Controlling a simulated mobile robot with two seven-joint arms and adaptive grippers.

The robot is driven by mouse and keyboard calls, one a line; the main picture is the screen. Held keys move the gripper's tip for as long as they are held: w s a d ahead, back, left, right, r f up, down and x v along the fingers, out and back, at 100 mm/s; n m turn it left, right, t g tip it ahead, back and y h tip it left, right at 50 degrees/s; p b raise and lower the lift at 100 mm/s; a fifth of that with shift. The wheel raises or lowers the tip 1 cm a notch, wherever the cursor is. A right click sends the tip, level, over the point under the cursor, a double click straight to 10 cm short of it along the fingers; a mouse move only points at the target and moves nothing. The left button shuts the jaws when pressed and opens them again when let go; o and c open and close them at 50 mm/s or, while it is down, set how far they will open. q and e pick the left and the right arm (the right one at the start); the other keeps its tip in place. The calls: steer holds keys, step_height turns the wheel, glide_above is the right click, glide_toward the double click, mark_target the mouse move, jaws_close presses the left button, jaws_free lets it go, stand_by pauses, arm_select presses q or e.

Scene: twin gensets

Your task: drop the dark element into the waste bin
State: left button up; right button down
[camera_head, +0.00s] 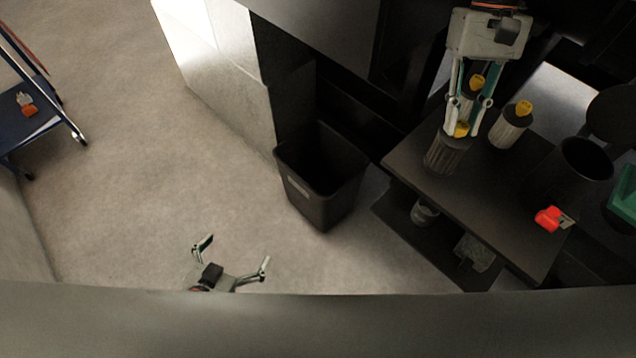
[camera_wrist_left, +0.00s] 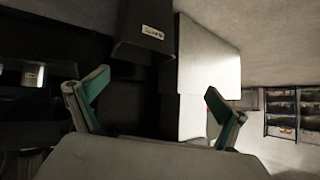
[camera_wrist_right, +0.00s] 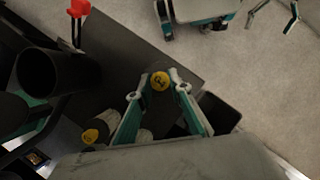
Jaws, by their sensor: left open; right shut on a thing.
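The dark element (camera_head: 444,156) is a dark ribbed cylinder with a yellow top. My right gripper (camera_head: 463,128) is shut on its top end; the yellow top also shows between the fingers in the right wrist view (camera_wrist_right: 160,82). The element appears over the dark table; I cannot tell whether it touches it. The black waste bin (camera_head: 316,203) stands on the floor left of the table, open at the top, with a pale label. It also shows in the left wrist view (camera_wrist_left: 144,42). My left gripper (camera_head: 234,256) is open and empty, low in the head view.
A lighter element (camera_head: 509,131) with a yellow top stands on the dark table (camera_head: 500,196); another is partly hidden behind my right gripper. A black cylindrical container (camera_head: 585,160) and a red-handled item (camera_head: 549,218) are at right. A blue cart (camera_head: 40,122) stands far left.

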steer(key=shift+w+d+f, duration=0.15)
